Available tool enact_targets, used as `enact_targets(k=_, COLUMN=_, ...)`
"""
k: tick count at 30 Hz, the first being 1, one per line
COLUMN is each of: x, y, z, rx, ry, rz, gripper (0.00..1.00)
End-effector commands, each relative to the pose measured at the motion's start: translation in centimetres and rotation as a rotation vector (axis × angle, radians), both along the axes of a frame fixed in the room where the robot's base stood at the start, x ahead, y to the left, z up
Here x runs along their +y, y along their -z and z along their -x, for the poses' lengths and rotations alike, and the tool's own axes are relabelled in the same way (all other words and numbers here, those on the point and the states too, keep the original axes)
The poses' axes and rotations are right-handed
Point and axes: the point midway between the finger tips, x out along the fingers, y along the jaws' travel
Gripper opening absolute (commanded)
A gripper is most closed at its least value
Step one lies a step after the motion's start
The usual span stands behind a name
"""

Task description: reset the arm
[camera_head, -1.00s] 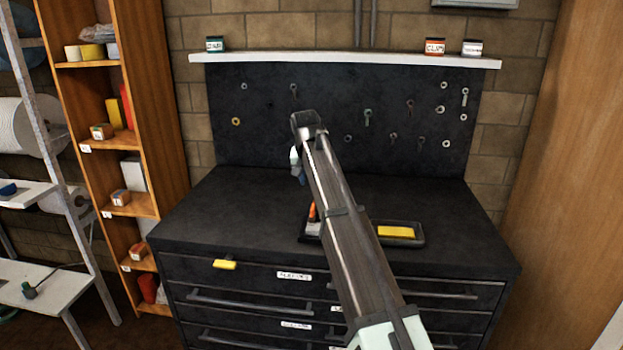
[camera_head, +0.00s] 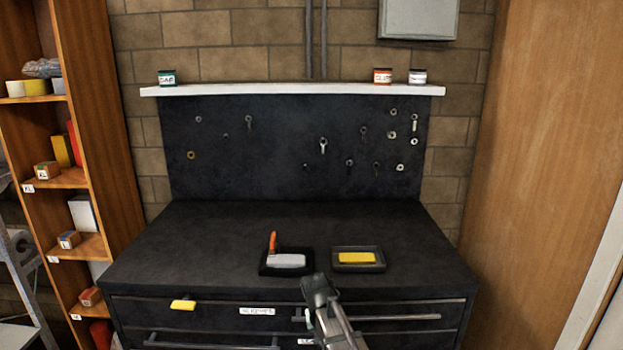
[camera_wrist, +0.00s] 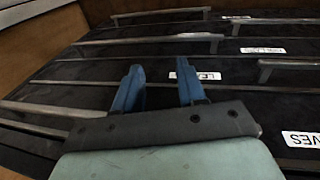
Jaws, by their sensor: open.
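In the wrist view my gripper (camera_wrist: 158,88) shows two blue fingers spread apart with nothing between them. It faces the black drawer fronts. In the head view my arm (camera_head: 330,312) is low at the bottom centre, in front of the cabinet's front edge; the fingertips are hard to make out there.
The black cabinet top (camera_head: 200,235) holds a tray (camera_head: 263,268) with a grey block and an orange-handled tool, and a tray (camera_head: 375,268) with a yellow block. A yellow piece (camera_head: 183,305) is at the top drawer. Shelving (camera_head: 105,180) stands left, a wooden panel (camera_head: 530,150) right.

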Motion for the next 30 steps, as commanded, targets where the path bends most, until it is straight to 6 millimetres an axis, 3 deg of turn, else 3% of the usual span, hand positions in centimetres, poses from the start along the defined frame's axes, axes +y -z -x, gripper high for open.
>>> enact_targets(k=3, x=-1.4, y=4.0, z=1.9, rx=0.051, ry=0.003, rz=-0.001, gripper=0.4)
enact_targets(k=12, x=-4.4, y=12.8, z=7.0, rx=0.165, ry=0.01, rz=-0.014, gripper=0.4)
enact_targets(k=20, x=-6.8, y=19.4, z=12.5, rx=0.264, ry=0.024, rz=-0.033, gripper=0.4)
enact_targets(k=30, x=-9.4, y=26.7, z=20.9, rx=0.39, ry=0.046, rz=-0.065, gripper=0.4)
